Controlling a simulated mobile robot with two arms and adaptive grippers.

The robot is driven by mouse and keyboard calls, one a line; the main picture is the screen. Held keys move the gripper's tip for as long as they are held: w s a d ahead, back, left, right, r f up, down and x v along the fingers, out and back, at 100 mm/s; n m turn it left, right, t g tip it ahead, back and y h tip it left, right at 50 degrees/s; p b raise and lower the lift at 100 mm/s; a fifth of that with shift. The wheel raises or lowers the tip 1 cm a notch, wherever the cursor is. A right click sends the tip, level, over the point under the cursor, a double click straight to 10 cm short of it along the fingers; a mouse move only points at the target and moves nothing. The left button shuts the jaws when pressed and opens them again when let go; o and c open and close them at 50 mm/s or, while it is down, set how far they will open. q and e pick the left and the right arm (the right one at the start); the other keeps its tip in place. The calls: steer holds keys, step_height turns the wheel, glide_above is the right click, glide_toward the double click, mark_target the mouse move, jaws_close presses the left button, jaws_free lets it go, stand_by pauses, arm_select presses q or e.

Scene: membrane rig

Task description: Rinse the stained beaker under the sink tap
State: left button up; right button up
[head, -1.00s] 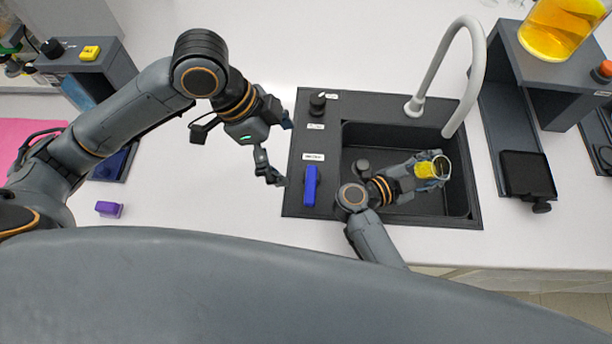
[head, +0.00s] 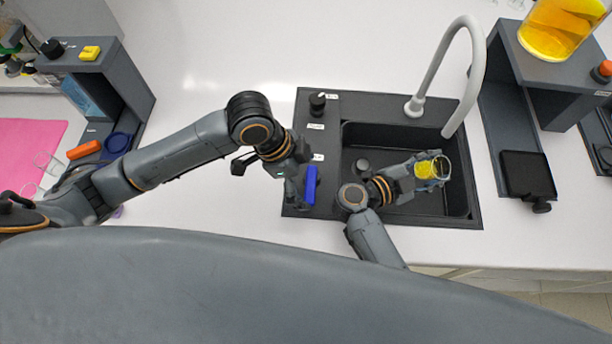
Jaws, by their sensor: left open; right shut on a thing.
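The stained beaker (head: 433,168) is a small clear vessel with yellow in it. My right gripper (head: 424,172) is shut on it and holds it over the black sink basin (head: 455,202). The pale curved tap (head: 436,70) arches over the basin, and its outlet end is just above and right of the beaker. No water stream shows. My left gripper (head: 292,190) is open beside the blue lever (head: 311,185) on the sink's left panel. Its fingers are partly hidden, and I cannot tell whether they touch the lever.
A black knob (head: 317,101) stands on the panel's upper left. A grey stand (head: 545,65) with a large yellow-filled vessel (head: 556,30) is at right, near a black tray (head: 527,174). White counter (head: 215,75) behind my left arm is clear.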

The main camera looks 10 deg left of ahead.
arm_select(q)
steer(key=shift+c, duration=0.4)
steer(key=c, duration=1.4)
steer(key=shift+o, duration=0.2)
steer(key=shift+w+a+m+g, duration=0.1)
steer(key=shift+a+m+g, duration=0.15)
steer(key=shift+m, duration=0.5)
steer(key=shift+w+a+m+g, duration=0.15)
steer(key=shift+m+g, duration=0.2)
steer(key=shift+m, duration=0.4)
steer(key=shift+s, duration=0.1)
steer(key=o, duration=1.4)
steer(key=shift+o, duration=0.2)
steer(key=shift+r, duration=0.1)
steer(key=v, duration=1.1)
steer(key=shift+a+r, duration=0.2)
steer(key=shift+r, duration=0.15)
